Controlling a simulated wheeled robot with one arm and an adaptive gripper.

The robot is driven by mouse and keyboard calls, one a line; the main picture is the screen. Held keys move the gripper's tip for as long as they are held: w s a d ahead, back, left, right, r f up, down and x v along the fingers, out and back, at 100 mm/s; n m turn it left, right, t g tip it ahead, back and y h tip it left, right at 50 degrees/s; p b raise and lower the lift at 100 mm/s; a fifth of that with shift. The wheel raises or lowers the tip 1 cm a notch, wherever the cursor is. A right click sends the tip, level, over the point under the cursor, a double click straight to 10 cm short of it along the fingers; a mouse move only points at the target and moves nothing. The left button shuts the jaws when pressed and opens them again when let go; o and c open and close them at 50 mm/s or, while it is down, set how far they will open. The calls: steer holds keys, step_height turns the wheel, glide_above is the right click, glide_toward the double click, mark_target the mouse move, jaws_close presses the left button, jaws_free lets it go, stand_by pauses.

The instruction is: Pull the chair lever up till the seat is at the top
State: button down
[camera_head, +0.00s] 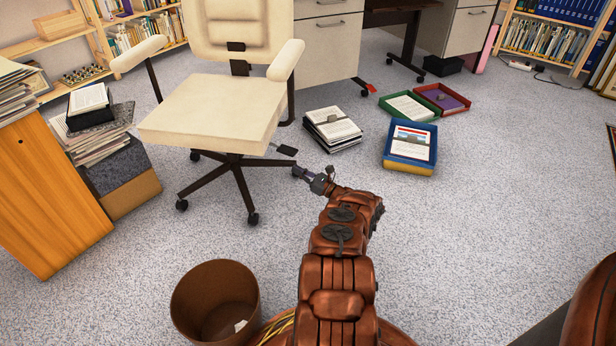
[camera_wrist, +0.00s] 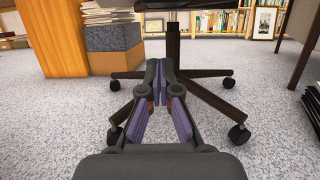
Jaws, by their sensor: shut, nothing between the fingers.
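The office chair (camera_head: 215,115) has a cream seat, cream back and armrests, and a dark star base on casters. Its lever (camera_head: 287,150) is a dark paddle on a thin rod, sticking out to the right from under the seat. My gripper (camera_head: 299,171) is just below and to the right of the paddle, apart from it as far as I can tell. In the wrist view my gripper (camera_wrist: 160,72) is shut and empty, its purple-padded fingers pointing at the chair's column (camera_wrist: 173,42) and base. I cannot make out the lever in the wrist view.
A brown bin (camera_head: 215,300) stands near my base. A paper stack (camera_head: 332,128) and blue tray (camera_head: 409,150) lie right of the chair. A wooden cabinet (camera_head: 45,200) stands at left, drawers (camera_head: 326,50) behind. The carpet at right is clear.

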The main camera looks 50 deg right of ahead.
steer(key=shift+w+a+r+b, duration=0.1)
steer(key=shift+w+r+b, duration=0.25)
steer(key=shift+r, duration=0.45)
steer(key=shift+w+a+r+b, duration=0.1)
steer(key=shift+w+r+b, duration=0.3)
steer(key=shift+r, duration=0.35)
steer(key=shift+w+r+b, duration=0.2)
steer(key=shift+w+r, duration=0.25)
steer(key=shift+r, duration=0.35)
